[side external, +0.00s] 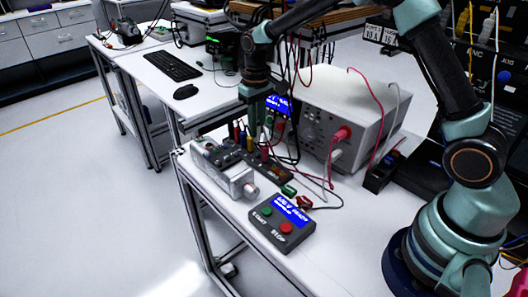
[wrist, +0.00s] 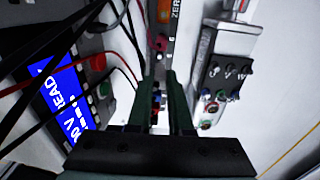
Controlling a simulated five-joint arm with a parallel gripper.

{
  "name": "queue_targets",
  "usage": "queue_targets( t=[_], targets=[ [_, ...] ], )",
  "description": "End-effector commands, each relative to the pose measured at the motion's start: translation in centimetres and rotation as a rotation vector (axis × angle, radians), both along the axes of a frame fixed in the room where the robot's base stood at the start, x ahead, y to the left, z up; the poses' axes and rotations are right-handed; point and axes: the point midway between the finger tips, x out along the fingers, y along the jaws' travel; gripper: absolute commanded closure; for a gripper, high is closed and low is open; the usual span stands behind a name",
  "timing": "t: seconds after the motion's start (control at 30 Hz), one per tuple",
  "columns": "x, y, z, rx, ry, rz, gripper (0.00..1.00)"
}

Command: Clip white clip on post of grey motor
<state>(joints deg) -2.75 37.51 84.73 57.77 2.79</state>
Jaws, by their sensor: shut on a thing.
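The grey motor (side external: 222,170) lies on the bench's near edge, its round shaft end facing right. In the wrist view the motor (wrist: 225,65) is right of my gripper, with small posts on top beside the letters U, V, W. My gripper (side external: 252,128) points down just behind the motor, above the dark strip. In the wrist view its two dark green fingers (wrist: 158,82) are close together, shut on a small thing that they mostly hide. I cannot make out a white clip or tell which post is meant.
Colored plugs (side external: 240,135) stand by the dark strip (side external: 272,172). A control box with a blue screen (side external: 283,222) sits in front. A grey instrument (side external: 335,120) with red and black leads stands behind. Loose leads cross near my gripper.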

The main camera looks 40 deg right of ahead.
Motion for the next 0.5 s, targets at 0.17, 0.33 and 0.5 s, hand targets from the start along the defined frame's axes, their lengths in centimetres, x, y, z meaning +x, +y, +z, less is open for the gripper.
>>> queue_targets(
  t=[0.17,0.33,0.5],
  targets=[
    [1.3,2.2,1.6,0.0,-0.004,0.006,1.0],
    [2.9,6.0,4.4,0.001,-0.005,0.01,1.0],
    [3.5,9.1,6.8,0.001,-0.003,0.009,1.0]
  ],
)
